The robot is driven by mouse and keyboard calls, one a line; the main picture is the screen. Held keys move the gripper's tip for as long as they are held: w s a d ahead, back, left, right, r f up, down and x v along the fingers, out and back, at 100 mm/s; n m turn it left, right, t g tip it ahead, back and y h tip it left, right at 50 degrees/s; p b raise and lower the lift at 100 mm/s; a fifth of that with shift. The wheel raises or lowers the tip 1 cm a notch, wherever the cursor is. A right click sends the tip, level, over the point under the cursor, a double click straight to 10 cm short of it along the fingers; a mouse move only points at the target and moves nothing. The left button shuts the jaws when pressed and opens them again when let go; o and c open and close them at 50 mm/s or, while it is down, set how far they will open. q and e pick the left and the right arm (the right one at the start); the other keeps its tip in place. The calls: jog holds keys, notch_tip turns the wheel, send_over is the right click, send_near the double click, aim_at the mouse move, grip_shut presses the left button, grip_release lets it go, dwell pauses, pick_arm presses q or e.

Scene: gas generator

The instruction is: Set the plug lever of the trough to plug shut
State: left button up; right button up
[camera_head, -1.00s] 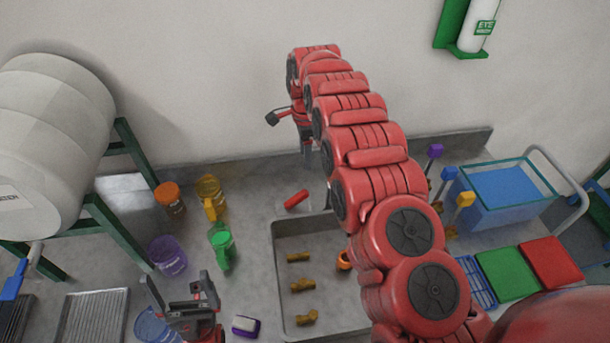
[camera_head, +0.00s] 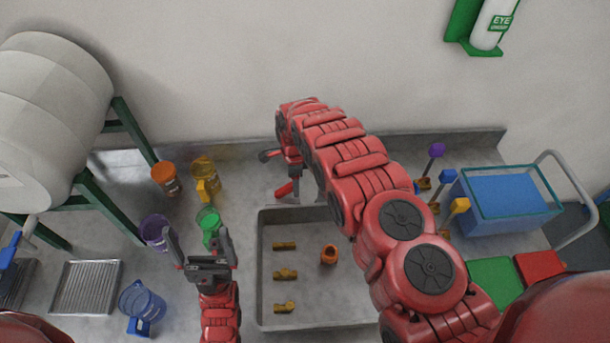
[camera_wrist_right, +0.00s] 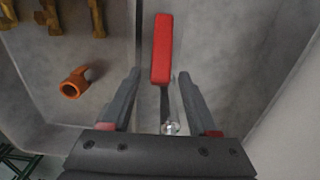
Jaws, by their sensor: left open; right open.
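The plug lever has a long red handle (camera_wrist_right: 161,48) on a thin metal stem. It stands by the back wall of the grey trough (camera_head: 262,270). In the right wrist view my right gripper (camera_wrist_right: 160,76) is open, with its fingers on either side of the stem and the lower handle and gaps showing on both sides. In the head view my right arm reaches to the back of the trough, and the red near its end (camera_head: 284,189) is partly hidden. My left gripper (camera_head: 197,243) is open and empty, left of the trough.
Several brass fittings (camera_head: 284,274) and an orange fitting (camera_head: 329,254) lie in the trough. Orange, yellow, green (camera_head: 209,226), purple and blue jugs or jars stand left of it. A white barrel (camera_head: 50,120) is far left. A blue tank (camera_head: 505,200) stands right.

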jog(key=shift+w+f, duration=0.1)
jog(key=shift+f, duration=0.6)
jog(key=shift+a+r, duration=0.1)
jog(key=shift+r, duration=0.05)
jog(key=shift+s, duration=0.2)
jog(key=shift+c, duration=1.3)
jog(key=shift+w, duration=0.1)
grip_shut()
